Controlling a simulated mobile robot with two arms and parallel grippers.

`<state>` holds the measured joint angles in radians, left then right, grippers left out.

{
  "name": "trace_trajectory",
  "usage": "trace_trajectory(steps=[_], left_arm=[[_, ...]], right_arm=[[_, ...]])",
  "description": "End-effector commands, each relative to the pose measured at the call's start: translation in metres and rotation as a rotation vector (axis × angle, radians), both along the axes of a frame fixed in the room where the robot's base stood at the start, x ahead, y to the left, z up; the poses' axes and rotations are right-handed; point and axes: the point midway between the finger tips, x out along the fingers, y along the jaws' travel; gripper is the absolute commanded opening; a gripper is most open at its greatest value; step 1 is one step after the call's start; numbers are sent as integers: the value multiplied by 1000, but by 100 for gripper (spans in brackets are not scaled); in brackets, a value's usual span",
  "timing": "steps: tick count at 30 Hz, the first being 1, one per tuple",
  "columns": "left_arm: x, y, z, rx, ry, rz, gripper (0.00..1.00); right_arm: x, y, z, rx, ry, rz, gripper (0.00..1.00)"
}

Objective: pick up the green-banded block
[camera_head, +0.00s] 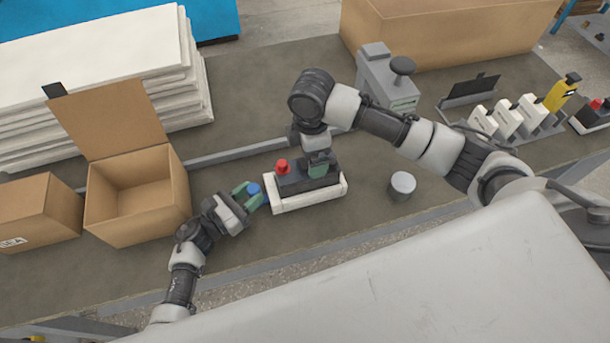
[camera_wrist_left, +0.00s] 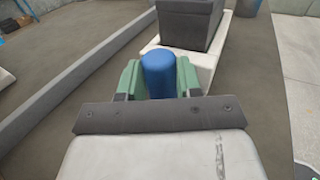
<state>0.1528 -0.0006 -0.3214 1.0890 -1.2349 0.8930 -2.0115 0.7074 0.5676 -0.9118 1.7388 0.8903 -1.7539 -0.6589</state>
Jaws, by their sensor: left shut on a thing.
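My left gripper (camera_head: 250,194) has green fingers and is shut on a blue cylinder (camera_head: 254,188), at the left end of a white tray (camera_head: 310,201). The left wrist view shows the blue cylinder (camera_wrist_left: 159,72) upright between both fingers. A dark block with a red knob (camera_head: 282,167) stands in the tray. My right gripper (camera_head: 319,165) points down at the right part of this dark block; its fingers overlap and I cannot tell whether they hold anything. I cannot make out a clearly green-banded block.
An open cardboard box (camera_head: 137,205) stands to the left. A grey device (camera_head: 385,80) and a grey cylinder (camera_head: 403,185) stand right of the tray. White blocks (camera_head: 508,116) and a yellow block (camera_head: 556,96) stand in a rack at the right. A low rail (camera_head: 235,150) runs behind the tray.

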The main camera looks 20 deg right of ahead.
Motion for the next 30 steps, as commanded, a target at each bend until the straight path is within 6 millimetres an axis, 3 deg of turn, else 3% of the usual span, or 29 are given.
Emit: trace_trajectory(steps=[18, 27, 30], left_arm=[[-1, 0, -1, 3, 1, 0, 10], [-1, 0, -1, 3, 1, 0, 10], [-1, 0, -1, 3, 1, 0, 10]], right_arm=[[2, 6, -72, 1, 1, 1, 99], [2, 6, -76, 0, -1, 2, 99], [2, 6, -76, 0, -1, 2, 84]])
